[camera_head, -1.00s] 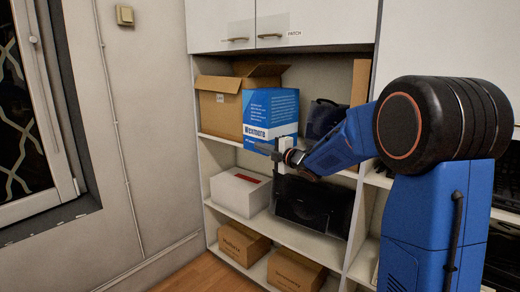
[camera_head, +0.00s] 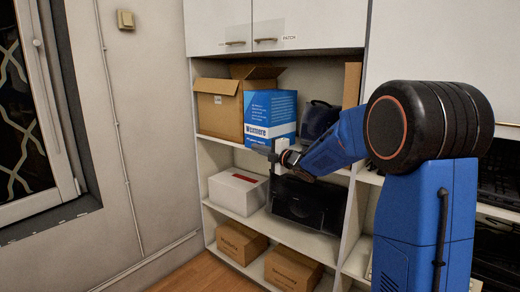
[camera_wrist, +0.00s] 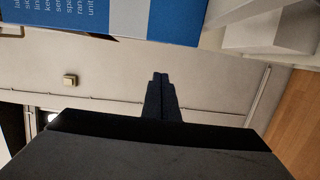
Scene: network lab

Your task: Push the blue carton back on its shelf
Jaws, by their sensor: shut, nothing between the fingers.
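The blue carton (camera_head: 268,112) has a white lower label. It stands on the upper open shelf (camera_head: 215,139), right of an open brown box, with its front near the shelf's front edge. In the wrist view its blue and white face (camera_wrist: 150,20) fills part of the top edge. My gripper (camera_head: 256,149) is just below and in front of the carton's lower edge, fingers pointing left. In the wrist view the shut, empty fingers (camera_wrist: 160,78) point toward the bare wall, with a visible gap to the carton. The carton's back is hidden.
An open brown box (camera_head: 218,108) stands left of the carton and a dark bag (camera_head: 318,120) right of it. Below are a white box (camera_head: 236,192), a black device (camera_head: 300,205) and brown cartons (camera_head: 240,243). Cabinet doors (camera_head: 275,22) hang above.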

